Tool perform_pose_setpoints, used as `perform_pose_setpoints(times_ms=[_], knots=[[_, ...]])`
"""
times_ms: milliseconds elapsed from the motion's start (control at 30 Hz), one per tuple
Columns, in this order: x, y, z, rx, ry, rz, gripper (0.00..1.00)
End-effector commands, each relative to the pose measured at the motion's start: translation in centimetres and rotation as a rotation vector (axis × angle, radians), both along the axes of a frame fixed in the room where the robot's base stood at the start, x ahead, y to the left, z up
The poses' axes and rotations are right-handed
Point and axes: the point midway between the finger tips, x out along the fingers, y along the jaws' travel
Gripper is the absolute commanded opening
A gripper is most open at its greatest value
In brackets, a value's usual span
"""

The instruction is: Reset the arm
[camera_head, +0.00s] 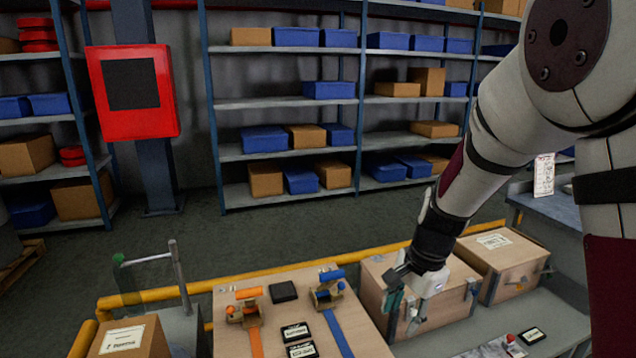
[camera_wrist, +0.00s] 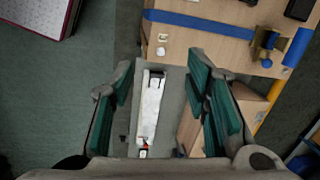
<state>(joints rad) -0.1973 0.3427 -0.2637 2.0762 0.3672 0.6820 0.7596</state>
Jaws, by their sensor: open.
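My arm comes in from the upper right in the head view, bent downward. My gripper (camera_head: 402,300) hangs above the gap between the wooden board with valves and the wooden boxes. In the wrist view my gripper (camera_wrist: 158,90) has its green-padded fingers spread wide apart with nothing between them. Behind the gap between the fingers, lower down, lies a pale narrow plate (camera_wrist: 151,108) on a grey surface. I cannot tell how far below it is.
A wooden board (camera_head: 362,325) carries an orange-handled valve (camera_head: 245,307), a blue-handled valve (camera_head: 328,290) and black labels. Wooden boxes (camera_head: 500,262) stand close at the right of my gripper. A yellow rail (camera_head: 385,249) runs behind. Open floor lies before the shelves.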

Motion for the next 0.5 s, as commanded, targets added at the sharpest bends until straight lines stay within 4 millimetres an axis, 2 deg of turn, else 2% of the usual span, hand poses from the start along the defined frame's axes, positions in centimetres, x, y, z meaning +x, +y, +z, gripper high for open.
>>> perform_pose_setpoints(times_ms=[33, 200, 400, 500], knots=[[-1.2, 0.1, 2.2, 0.007, -0.027, 0.053, 0.43], [-5.3, 0.2, 7.7, -0.001, -0.101, 0.248, 0.43], [-11.0, -0.1, 12.7, -0.048, -0.187, 0.479, 0.43], [-13.9, -0.3, 14.6, -0.090, -0.225, 0.591, 0.43]])
